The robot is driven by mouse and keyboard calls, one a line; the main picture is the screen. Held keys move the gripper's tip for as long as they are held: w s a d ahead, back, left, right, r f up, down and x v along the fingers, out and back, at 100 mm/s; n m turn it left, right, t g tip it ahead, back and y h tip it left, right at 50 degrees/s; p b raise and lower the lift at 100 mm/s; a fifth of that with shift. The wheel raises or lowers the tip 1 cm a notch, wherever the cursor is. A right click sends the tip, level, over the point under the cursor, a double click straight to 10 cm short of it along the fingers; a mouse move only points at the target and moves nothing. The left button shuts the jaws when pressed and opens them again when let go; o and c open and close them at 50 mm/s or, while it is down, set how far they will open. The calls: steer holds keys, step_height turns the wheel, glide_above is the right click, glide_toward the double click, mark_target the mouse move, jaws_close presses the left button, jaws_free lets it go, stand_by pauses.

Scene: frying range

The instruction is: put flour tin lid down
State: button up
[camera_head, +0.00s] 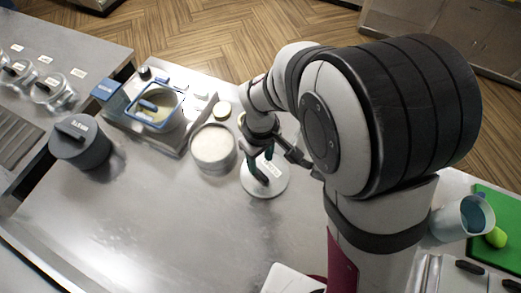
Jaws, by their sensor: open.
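The flour tin lid (276,186) is a round pale disc with a dark bar handle and a small white label. It appears to lie flat on the steel counter, just right of the open flour tin (213,147), which is filled with white flour. My gripper (264,168) is over the lid, close to its handle, and is open. The arm and gripper hide part of the lid's far side, so I cannot tell whether the fingers touch the handle.
A grey lidded bin (80,145) stands at the left. A jug (457,219) and a green board (507,262) are at the right. The front middle of the steel counter (170,220) is clear.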

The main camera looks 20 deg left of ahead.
mark_target(260, 174)
steer(key=s+d+r+m, duration=0.1)
steer(key=d+r+m, duration=0.5)
steer(key=d+r, duration=0.35)
steer(key=s+d+r+m+y, duration=0.1)
steer(key=s+d+r+m, duration=0.2)
steer(key=s+d+m, duration=0.7)
steer(key=s+m, duration=0.1)
steer(key=m, duration=0.2)
steer(key=shift+d+r+y, duration=0.3)
steer(key=shift+d+y, duration=0.05)
steer(key=shift+y, duration=0.05)
